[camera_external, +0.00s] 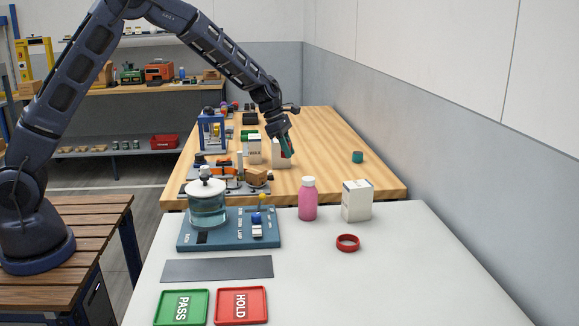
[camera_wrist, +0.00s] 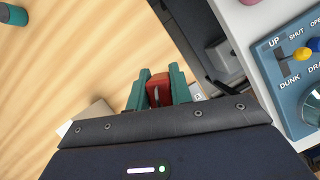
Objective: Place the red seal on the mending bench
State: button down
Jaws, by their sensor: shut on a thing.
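My gripper (camera_external: 286,150) is over the wooden bench (camera_external: 325,125), its teal fingers shut on a small red piece. The red piece (camera_wrist: 158,90) shows between the fingers in the wrist view; its full shape is hidden. In the external view it is mostly hidden by the fingers, and I cannot tell whether it touches the wood. A red ring (camera_external: 347,242) lies flat on the white table. The pictures do not settle which red item is called the red seal. No label marks the mending bench.
White cartons (camera_external: 254,149) stand just left of my gripper. A blue press (camera_external: 211,132) and several parts crowd the bench's left side. The white table (camera_external: 400,270) holds a pink bottle (camera_external: 308,200), a carton (camera_external: 357,200) and a jar (camera_external: 207,203).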

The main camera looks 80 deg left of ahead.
aim_at(292, 189)
notch_tip(292, 189, down, 11)
jog(key=shift+f, duration=0.15)
dwell(0.4)
jog(key=shift+f, duration=0.1)
jog(key=c, duration=1.3)
grip_release()
jog(key=shift+o, duration=0.2)
